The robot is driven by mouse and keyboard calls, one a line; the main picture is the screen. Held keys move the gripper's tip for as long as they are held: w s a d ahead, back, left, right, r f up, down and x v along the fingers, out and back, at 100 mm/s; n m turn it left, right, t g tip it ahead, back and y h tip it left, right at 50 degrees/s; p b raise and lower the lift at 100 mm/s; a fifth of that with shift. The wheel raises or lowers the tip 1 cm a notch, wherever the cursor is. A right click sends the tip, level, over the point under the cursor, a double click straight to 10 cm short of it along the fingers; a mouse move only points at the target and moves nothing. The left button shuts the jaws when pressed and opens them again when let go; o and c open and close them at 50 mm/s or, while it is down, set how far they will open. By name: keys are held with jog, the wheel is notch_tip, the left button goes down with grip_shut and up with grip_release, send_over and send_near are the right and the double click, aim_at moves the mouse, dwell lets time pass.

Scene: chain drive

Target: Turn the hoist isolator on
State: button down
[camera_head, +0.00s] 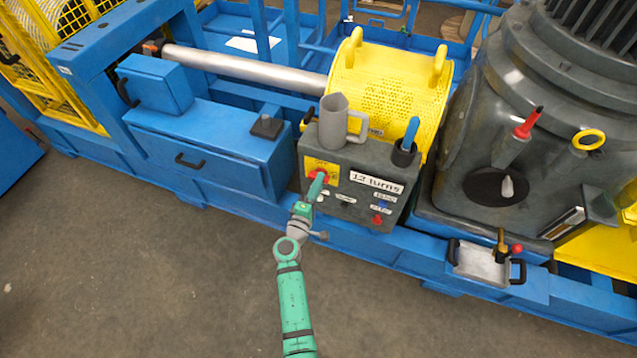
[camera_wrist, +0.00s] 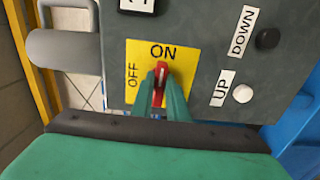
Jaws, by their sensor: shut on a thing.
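The hoist isolator is a red rotary handle (camera_wrist: 161,84) on a yellow plate (camera_wrist: 134,62) marked ON and OFF. In the wrist view the handle stands upright in the picture, in line with the word ON; OFF is to its left. My gripper (camera_wrist: 161,80) has its two green fingers shut on the handle, one on each side, hiding part of it. In the head view my gripper (camera_head: 317,183) reaches the yellow plate (camera_head: 322,166) at the left of the grey control box's (camera_head: 350,165) front, and covers most of the handle.
A grey mug (camera_head: 333,125) and a holder with a blue-handled tool (camera_head: 411,132) stand on the box. UP and DOWN buttons (camera_wrist: 242,94) are right of the plate in the wrist view. A red knob (camera_head: 377,220) sits low on the box. The floor in front is clear.

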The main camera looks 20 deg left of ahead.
dwell(0.3)
jog(key=c, duration=1.7)
grip_release()
jog(key=s, duration=1)
jog(key=shift+s+a, duration=0.2)
jog(key=shift+s, duration=0.2)
